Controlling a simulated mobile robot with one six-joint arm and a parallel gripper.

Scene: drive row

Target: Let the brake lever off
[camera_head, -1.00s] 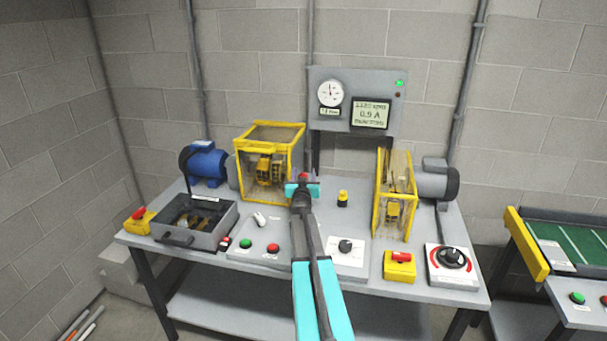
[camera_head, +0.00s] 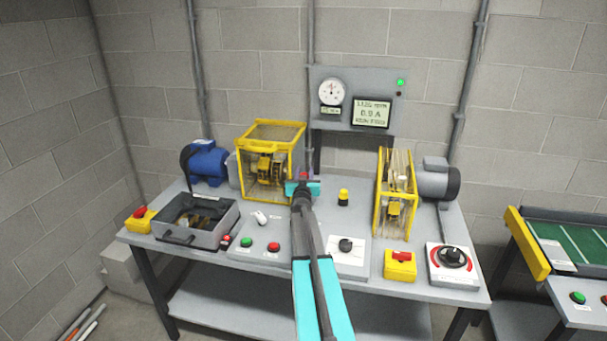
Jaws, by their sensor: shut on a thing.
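My gripper (camera_head: 303,188) is at the back middle of the bench, with its cyan fingers closed around a small red knob (camera_head: 303,175). The knob appears to be the top of the brake lever. My arm hides the rest of the lever and its base, so I cannot tell its tilt. The lever stands just right of a yellow mesh guard cage (camera_head: 287,134) with wheels inside.
A gauge and display panel (camera_head: 357,99) with a lit green lamp stands behind. A yellow-topped post (camera_head: 343,197) and a second yellow guard (camera_head: 381,205) are to the right. A blue motor (camera_head: 207,166) and an open grey box (camera_head: 211,238) are left.

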